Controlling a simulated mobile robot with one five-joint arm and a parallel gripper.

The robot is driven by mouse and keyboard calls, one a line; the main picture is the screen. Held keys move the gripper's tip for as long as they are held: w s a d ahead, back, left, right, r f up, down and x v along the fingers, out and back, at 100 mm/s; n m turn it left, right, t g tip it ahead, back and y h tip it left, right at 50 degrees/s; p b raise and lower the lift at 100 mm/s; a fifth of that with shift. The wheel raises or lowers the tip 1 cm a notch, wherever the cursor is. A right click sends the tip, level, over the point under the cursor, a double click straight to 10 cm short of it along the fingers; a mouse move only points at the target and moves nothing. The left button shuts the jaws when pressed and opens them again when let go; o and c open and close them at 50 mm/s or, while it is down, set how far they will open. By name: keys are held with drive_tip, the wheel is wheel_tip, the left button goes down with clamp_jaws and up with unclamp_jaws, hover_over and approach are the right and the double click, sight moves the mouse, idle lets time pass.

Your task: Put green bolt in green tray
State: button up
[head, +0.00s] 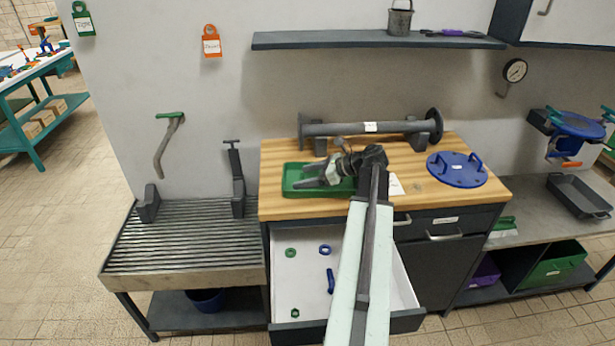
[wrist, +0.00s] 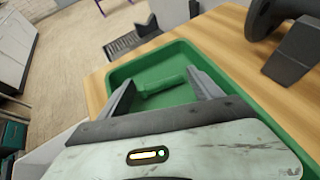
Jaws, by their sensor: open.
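The green tray (head: 292,188) sits on the wooden bench top, at its left end. It also shows in the wrist view (wrist: 190,55). The green bolt (wrist: 162,86) lies on the tray floor in the wrist view, between my two fingers as seen there. In the head view I cannot make the bolt out behind my gripper. My gripper (head: 312,176) is open, over the tray. Its spread fingers also show in the wrist view (wrist: 163,95), apart from the bolt.
Below, an open drawer (head: 305,262) holds a green ring, a blue ring, a blue bolt and a green nut. A grey flanged pipe (head: 370,128) rests on supports behind the tray. A blue flange with handles (head: 457,170) lies at the right of the bench.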

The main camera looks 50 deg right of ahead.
drive_tip(key=shift+r, duration=0.25)
drive_tip(key=p+v, duration=0.6)
drive_tip(key=v, duration=0.5)
drive_tip(key=shift+s+d+r, duration=0.1)
drive_tip(key=shift+s+r, duration=0.05)
drive_tip(key=shift+s+d, duration=0.1)
drive_tip(key=shift+s, duration=0.2)
